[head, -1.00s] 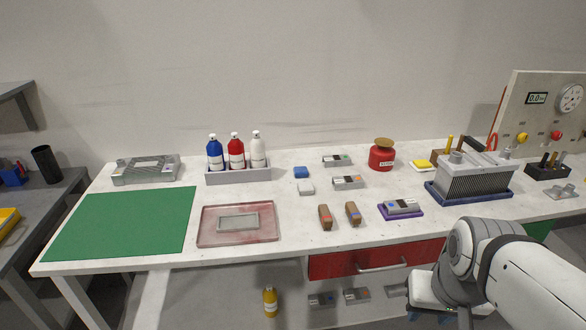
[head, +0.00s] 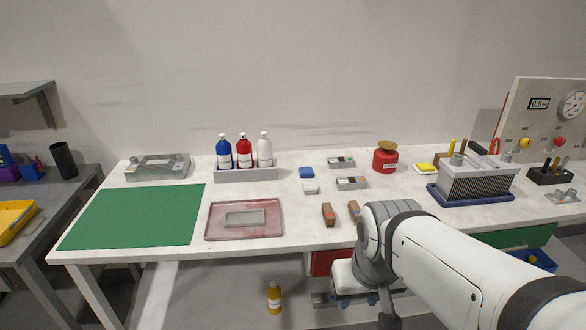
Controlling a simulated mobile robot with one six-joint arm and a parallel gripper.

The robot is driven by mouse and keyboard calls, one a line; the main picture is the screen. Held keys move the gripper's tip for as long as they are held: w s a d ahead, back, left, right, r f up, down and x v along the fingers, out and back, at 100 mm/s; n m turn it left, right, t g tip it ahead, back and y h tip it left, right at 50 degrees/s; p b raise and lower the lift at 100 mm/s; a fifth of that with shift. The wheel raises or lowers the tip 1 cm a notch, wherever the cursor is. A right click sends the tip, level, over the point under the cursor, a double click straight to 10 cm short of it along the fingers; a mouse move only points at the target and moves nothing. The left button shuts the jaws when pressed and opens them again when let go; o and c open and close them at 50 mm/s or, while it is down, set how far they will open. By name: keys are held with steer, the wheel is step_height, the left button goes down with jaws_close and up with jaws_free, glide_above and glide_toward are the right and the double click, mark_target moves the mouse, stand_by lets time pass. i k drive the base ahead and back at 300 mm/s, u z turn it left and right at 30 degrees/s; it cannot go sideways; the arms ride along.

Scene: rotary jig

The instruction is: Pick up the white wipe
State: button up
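The white wipe (head: 311,188) is a small pale block lying on the white workbench, just in front of a similar blue block (head: 306,172). My arm reaches in from the lower right, in front of the bench's front edge. My gripper end is low at the bottom of the picture, well to the right of the wipe and nearer to me. Its fingers do not show clearly, so I cannot tell whether it is open or shut.
A tray of blue, red and white bottles (head: 245,174) stands left of the wipe. Grey modules (head: 351,183) and brown brushes (head: 328,214) lie right and in front. A reddish shallow tray (head: 275,232) and green mat (head: 135,216) are at left. A red can (head: 385,160) stands behind.

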mark_target(309, 187)
steer(key=z, duration=0.05)
steer(key=i, duration=1)
steer(key=u, duration=0.05)
